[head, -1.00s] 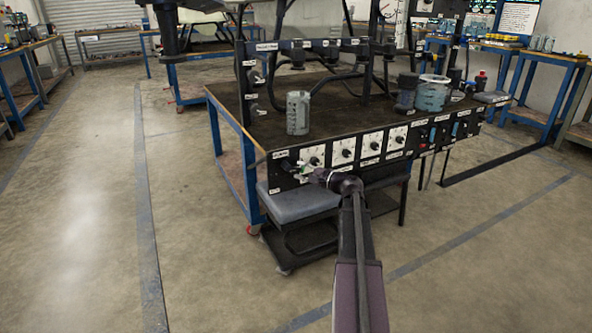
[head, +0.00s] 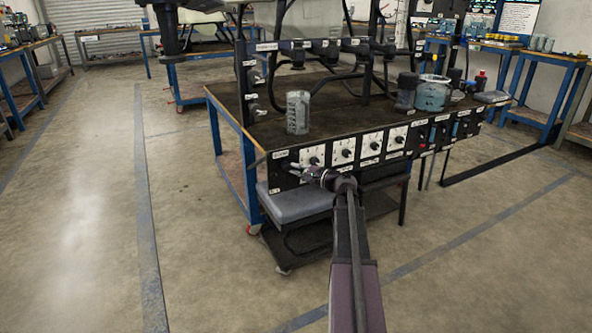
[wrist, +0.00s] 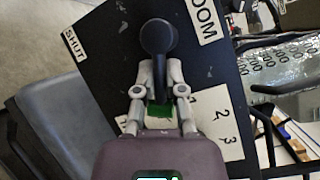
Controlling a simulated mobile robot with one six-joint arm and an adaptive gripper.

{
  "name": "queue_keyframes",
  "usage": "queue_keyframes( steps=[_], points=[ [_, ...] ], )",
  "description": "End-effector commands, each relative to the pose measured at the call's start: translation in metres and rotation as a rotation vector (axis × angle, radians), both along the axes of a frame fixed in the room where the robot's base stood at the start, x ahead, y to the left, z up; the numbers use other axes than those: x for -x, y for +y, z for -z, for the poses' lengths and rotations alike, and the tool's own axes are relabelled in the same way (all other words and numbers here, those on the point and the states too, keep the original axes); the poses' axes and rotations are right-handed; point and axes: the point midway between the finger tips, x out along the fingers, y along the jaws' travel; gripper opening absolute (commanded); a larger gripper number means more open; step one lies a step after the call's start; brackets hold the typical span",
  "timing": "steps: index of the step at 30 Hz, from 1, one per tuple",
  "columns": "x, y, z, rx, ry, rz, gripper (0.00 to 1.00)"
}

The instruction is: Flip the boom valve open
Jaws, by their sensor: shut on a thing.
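The boom valve is a dark lever with a round end (wrist: 157,38) on a black panel (wrist: 105,55) in the wrist view. A SHUT label (wrist: 74,42) lies to its left and a BOOM label (wrist: 203,20) to its right. My gripper (wrist: 160,84) is shut on the lever's narrow part, one finger on each side. A green patch (wrist: 158,111) shows between the fingers. In the head view my gripper (head: 297,168) is at the left end of the bench's front panel and hides most of the lever.
White dials (head: 343,150) line the panel to the right. A grey-topped stool or cart (head: 290,205) stands just below my gripper. A grey cylinder (head: 298,112) stands on the bench top (head: 345,120). The floor to the left is open.

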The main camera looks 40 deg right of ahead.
Motion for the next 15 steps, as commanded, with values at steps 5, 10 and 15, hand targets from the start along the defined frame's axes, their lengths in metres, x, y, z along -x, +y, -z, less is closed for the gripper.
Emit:
queue_keyframes(
  steps=[5,10,15],
  points=[
    [-0.001,0.0,-0.004,0.029,0.004,0.0,0.0],
    [-0.001,-0.001,-0.009,0.124,0.017,-0.001,0.0],
    [0.0,-0.001,-0.014,0.243,0.032,-0.001,0.0]
  ],
)
